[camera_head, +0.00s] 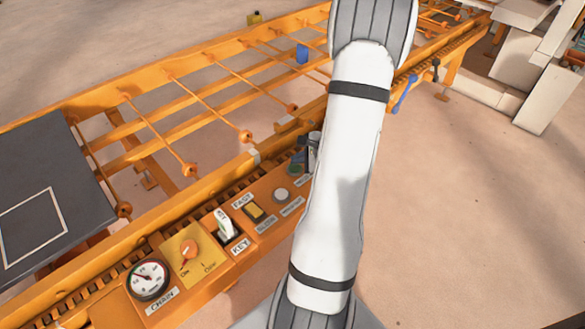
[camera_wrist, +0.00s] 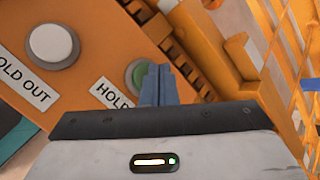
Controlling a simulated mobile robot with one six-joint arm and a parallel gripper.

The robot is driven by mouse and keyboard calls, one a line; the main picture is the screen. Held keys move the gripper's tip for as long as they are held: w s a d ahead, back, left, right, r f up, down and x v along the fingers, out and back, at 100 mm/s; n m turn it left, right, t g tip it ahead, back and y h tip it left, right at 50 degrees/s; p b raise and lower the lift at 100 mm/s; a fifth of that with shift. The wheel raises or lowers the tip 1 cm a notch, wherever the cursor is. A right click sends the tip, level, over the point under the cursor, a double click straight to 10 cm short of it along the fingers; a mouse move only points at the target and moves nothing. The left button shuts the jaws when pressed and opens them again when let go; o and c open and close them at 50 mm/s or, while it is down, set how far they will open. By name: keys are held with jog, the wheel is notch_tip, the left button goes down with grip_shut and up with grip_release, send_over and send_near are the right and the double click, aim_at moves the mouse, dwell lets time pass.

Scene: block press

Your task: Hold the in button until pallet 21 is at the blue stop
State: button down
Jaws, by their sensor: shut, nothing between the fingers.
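The green button (camera_wrist: 137,75) is on the orange control panel, its label partly covered so only "HOLD" reads. My gripper (camera_wrist: 157,84) is shut and empty, its fingertips overlapping the green button's right side in the wrist view. I cannot tell whether they press it. In the head view my arm hides most of that spot. A blue block (camera_head: 302,54), likely the blue stop, stands on the orange conveyor frame. A dark flat pallet (camera_head: 75,185) with a white outline lies at the left end; no number shows on it.
A white button (camera_wrist: 53,45) labelled "HOLD OUT" is beside the green one. The rails between pallet and blue block look empty.

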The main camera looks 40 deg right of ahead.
aim_at(298, 168)
jog(key=shift+f+b, duration=0.4)
jog(key=shift+b, duration=0.1)
jog(key=shift+f+b, duration=0.5)
jog(key=shift+b, duration=0.15)
dwell(0.6)
jog(key=shift+r, duration=0.1)
dwell(4.3)
jog(key=shift+r+p, duration=0.55)
jog(key=shift+r, duration=0.35)
jog(key=shift+r+p, duration=1.65)
jog(key=shift+r, duration=0.85)
